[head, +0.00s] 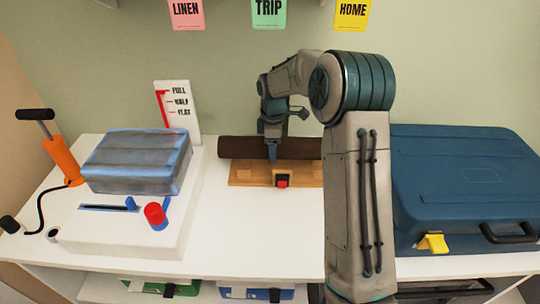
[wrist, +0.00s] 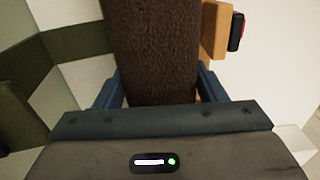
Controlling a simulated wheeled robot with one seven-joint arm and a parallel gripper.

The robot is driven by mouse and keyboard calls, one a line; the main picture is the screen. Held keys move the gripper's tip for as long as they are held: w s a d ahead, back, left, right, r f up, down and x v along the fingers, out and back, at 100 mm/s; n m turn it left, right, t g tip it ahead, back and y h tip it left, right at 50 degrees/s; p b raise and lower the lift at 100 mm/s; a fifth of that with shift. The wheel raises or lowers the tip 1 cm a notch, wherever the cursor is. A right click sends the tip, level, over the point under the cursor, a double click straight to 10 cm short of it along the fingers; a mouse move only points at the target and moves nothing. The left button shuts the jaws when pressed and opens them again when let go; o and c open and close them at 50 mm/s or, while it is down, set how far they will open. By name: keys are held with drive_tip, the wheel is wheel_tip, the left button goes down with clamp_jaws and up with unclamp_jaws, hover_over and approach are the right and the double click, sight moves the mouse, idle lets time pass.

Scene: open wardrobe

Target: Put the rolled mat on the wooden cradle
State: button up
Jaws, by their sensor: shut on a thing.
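The rolled mat is a dark brown roll (head: 240,147) lying left to right at the back of the shelf in the head view. It appears over the wooden cradle (head: 245,174), a light wood base with a black and red piece at its front. My gripper (head: 271,152) comes down from above and is shut on the mat near its middle. In the wrist view the mat (wrist: 150,50) fills the space between the blue fingers, and part of the cradle (wrist: 214,32) shows beside it. I cannot tell whether the mat touches the cradle. My arm hides the mat's right end.
A white device (head: 130,225) with a packed blue-grey bundle (head: 137,160) stands left, beside an orange pump (head: 62,160). A blue case (head: 465,185) fills the right. The white shelf (head: 260,225) is clear in front of the cradle. A wall stands close behind.

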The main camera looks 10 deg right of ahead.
drive_tip(key=shift+f, duration=1.7)
drive_tip(key=shift+f+b, duration=0.35)
drive_tip(key=shift+f, duration=0.1)
drive_tip(key=o, duration=0.9)
drive_tip(key=shift+r, duration=0.1)
wheel_tip(320, 180, up, 13)
drive_tip(key=shift+f+p, duration=0.15)
drive_tip(key=shift+p, duration=0.7)
